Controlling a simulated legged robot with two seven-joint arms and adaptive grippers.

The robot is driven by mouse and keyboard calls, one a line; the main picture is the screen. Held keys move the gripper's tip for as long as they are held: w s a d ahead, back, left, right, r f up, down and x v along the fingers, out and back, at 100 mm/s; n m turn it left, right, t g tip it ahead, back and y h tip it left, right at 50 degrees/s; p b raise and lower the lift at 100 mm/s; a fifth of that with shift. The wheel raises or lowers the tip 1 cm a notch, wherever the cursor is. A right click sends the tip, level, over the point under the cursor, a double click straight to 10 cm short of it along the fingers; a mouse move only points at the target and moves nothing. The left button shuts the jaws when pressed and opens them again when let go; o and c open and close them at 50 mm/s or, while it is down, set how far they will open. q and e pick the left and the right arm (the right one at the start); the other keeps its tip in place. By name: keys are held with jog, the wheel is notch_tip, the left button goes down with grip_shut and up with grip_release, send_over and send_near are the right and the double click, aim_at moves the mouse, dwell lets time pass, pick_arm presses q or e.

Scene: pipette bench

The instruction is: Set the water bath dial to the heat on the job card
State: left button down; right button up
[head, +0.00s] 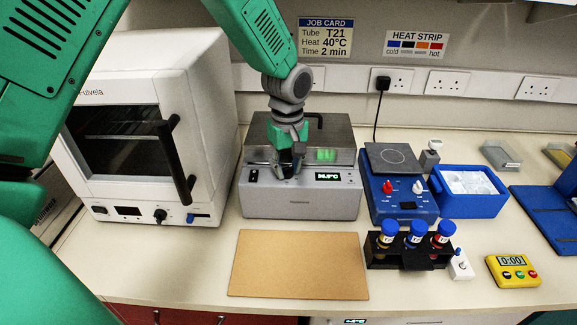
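The water bath (260,203) is a grey box with a metal lid and a black lid handle, standing at the centre of the bench. Its lit green display (327,177) reads about 36 °C; the last digit is unclear. My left gripper (288,172) points down at the bath's front face, left of the display. Its fingers cover the spot where a dial would be, so I see no dial and cannot tell whether they grip one. The job card (326,37) on the wall says Tube T21, Heat 40°C, Time 2 min. My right gripper is out of view.
A white oven (190,70) stands left of the bath. A blue plate device (402,203) and a blue ice box (470,205) stand right. A black rack (410,255) of capped tubes, a yellow timer (513,271) and a brown mat (298,264) are in front.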

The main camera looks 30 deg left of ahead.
pick_arm(q)
jog(key=shift+w, duration=0.1)
jog(key=shift+r+m+p, duration=0.2)
jog(key=shift+m+p, duration=0.85)
jog(key=shift+m, duration=0.15)
jog(key=m+p, duration=0.2)
jog(key=m, duration=0.1)
jog(key=shift+m, duration=0.3)
jog(key=m+p, duration=0.1)
jog(key=m, duration=0.1)
jog(key=shift+w+m, duration=0.1)
jog(key=shift+m, duration=1.7)
jog(key=shift+w+m, duration=0.1)
jog(key=shift+m, duration=0.2)
jog(key=c, duration=1.3)
grip_release()
jog(key=shift+f, duration=0.15)
jog(key=shift+a, duration=0.1)
